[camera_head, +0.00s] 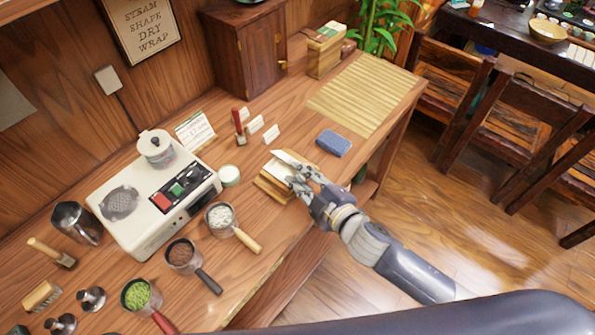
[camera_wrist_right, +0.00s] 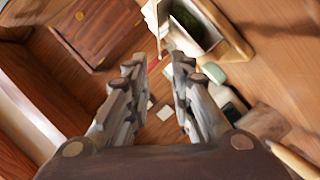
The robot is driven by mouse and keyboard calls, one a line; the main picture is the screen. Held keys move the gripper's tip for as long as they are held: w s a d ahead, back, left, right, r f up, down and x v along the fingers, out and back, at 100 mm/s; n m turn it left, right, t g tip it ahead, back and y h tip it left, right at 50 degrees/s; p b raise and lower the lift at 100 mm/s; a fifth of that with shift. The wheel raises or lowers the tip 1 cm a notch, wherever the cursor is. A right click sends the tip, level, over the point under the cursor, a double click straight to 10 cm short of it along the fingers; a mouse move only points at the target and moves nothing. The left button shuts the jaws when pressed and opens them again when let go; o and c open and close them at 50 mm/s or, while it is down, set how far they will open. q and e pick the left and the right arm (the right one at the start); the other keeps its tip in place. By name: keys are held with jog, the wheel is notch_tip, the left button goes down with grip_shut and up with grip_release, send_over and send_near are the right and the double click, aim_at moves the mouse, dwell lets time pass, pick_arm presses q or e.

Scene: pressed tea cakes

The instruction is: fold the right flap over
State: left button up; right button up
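A wooden stand (camera_head: 268,190) on the table holds a white paper wrapper (camera_head: 290,157) with a flap sticking up. In the right wrist view the wooden stand (camera_wrist_right: 238,45) holds a dark green tea cake (camera_wrist_right: 190,22) lying in the open wrapper. A pale flap (camera_wrist_right: 153,14) rises at the wrapper's left there. My right gripper (camera_head: 299,177) is at the stand's right side, close to the wrapper, and hides part of it. My left gripper is not in view.
A blue block (camera_head: 333,143) lies behind the gripper, and a slatted mat (camera_head: 367,92) lies at the table's far end. Small cards (camera_head: 271,134) stand behind.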

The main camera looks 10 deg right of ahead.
aim_at(290, 160)
jog(key=shift+c, duration=0.6)
jog(key=shift+d, duration=0.1)
jog(key=shift+c, duration=0.8)
jog(key=shift+d+m+h+b, duration=0.3)
jog(key=shift+d+m, duration=0.05)
jog(key=shift+m, duration=0.15)
jog(key=w+d+r+t+y+b, duration=0.1)
jog(key=d+r+t+y+b, duration=0.25)
jog(key=b, duration=0.55)
jog(key=s+f+n+g+y+b, duration=0.1)
jog(key=f+b, duration=0.1)
jog(key=s+d+f+n+g+y+b, duration=0.1)
jog(key=g+b, duration=0.1)
jog(key=b, duration=0.1)
jog(key=s+f+n+g+y+b, duration=0.1)
jog(key=f+n+b, duration=0.1)
jog(key=shift+s+d+f, duration=0.15)
jog(key=shift+s+f, duration=0.05)
jog(key=shift+f, duration=0.1)
jog(key=shift+w+a+r, duration=0.1)
jog(key=shift+w+a, duration=0.2)
jog(key=x, duration=1)
jog(key=shift+f, duration=0.25)
